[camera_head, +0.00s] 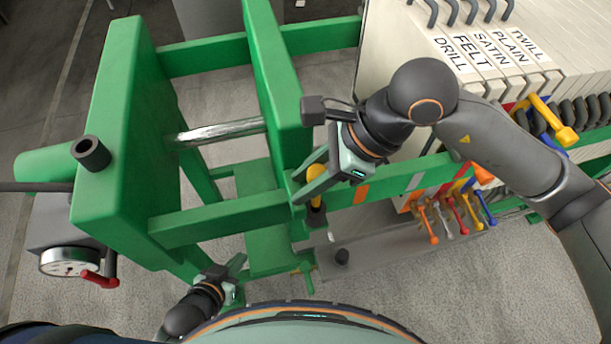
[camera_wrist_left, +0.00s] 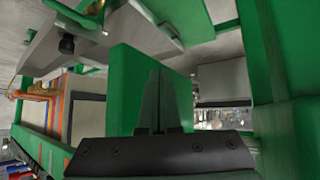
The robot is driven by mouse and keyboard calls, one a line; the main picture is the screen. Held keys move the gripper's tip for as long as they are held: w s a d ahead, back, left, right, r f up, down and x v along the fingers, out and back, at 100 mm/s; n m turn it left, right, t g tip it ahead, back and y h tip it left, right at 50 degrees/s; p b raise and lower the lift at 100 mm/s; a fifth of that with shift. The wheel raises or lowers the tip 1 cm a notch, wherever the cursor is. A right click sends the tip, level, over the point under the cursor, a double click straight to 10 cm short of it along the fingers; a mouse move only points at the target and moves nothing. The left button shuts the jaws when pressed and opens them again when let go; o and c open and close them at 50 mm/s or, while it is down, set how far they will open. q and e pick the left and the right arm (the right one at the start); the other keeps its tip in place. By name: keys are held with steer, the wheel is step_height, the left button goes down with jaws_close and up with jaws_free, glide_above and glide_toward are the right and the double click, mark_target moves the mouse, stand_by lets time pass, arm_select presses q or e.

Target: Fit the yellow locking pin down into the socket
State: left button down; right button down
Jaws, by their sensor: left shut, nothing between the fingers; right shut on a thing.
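The yellow locking pin (camera_head: 316,176) is between the fingers of my right gripper (camera_head: 303,187), at the near end of the green upright beam in the head view. My right gripper is shut on it. A dark cup-like piece (camera_head: 316,214) sits directly below the yellow part; I cannot tell whether it is the socket or the pin's lower end. A short dark cylinder (camera_head: 342,256) stands on the grey plate below. My left gripper (camera_head: 240,264) is shut and empty low beside the green frame; its fingers (camera_wrist_left: 158,98) also show in the left wrist view.
The green frame (camera_head: 110,140) fills the left, with a metal rod (camera_head: 220,132) across it. A dial gauge (camera_head: 68,262) with a red handle (camera_head: 100,279) is at lower left. Coloured levers (camera_head: 462,213) and labelled panels (camera_head: 480,55) stand to the right.

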arm_select(q)
steer(key=shift+f, duration=0.1)
stand_by(0.3)
steer(key=shift+f+b, duration=0.25)
steer(key=shift+b, duration=0.15)
steer(key=shift+f+b, duration=0.5)
stand_by(0.9)
steer(key=shift+f, duration=0.25)
steer(key=shift+d, duration=0.15)
stand_by(0.4)
steer(key=shift+w+d+r+b, duration=0.25)
steer(key=shift+w+d+b, duration=0.2)
steer(key=shift+d+b, duration=0.15)
arm_select(e)
steer(key=shift+f, duration=0.4)
arm_select(q)
steer(key=shift+w+f, duration=0.1)
steer(key=shift+w, duration=0.05)
arm_select(e)
steer(key=shift+f, duration=0.2)
arm_select(q)
steer(key=shift+d+f+h+b, duration=0.2)
steer(key=shift+h+b, duration=0.1)
steer(key=shift+b, duration=0.25)
arm_select(e)
steer(key=shift+f, duration=0.3)
